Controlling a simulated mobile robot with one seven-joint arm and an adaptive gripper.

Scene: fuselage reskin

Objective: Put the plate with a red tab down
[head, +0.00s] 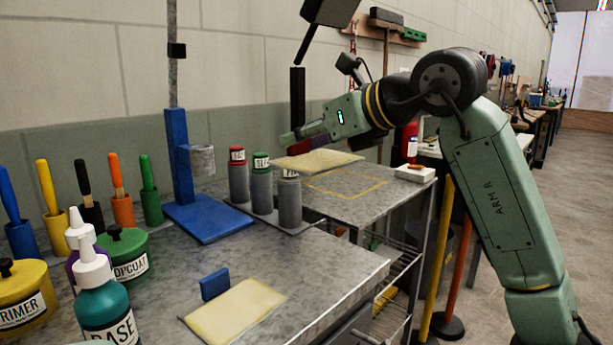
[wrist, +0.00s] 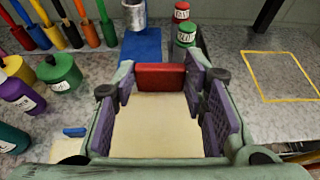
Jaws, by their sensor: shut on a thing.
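My gripper (head: 292,137) is shut on the red tab (wrist: 160,77) of a cream plate (head: 320,161). The tab sits between the purple finger pads in the wrist view, with the plate (wrist: 165,122) below it. In the head view the plate is held roughly level, above the far bench, behind and left of a yellow outlined square (head: 346,185). The outline also shows at the right of the wrist view (wrist: 284,97), clear of the plate. The gripper hides most of the tab in the head view.
A second cream plate (head: 235,312) with a blue tab (head: 214,283) lies on the near bench. Several grey cans (head: 262,190) stand close to the held plate. A blue stand (head: 210,222), paint pots and bottles (head: 108,300) are at left. A white box (head: 414,174) lies beyond the outline.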

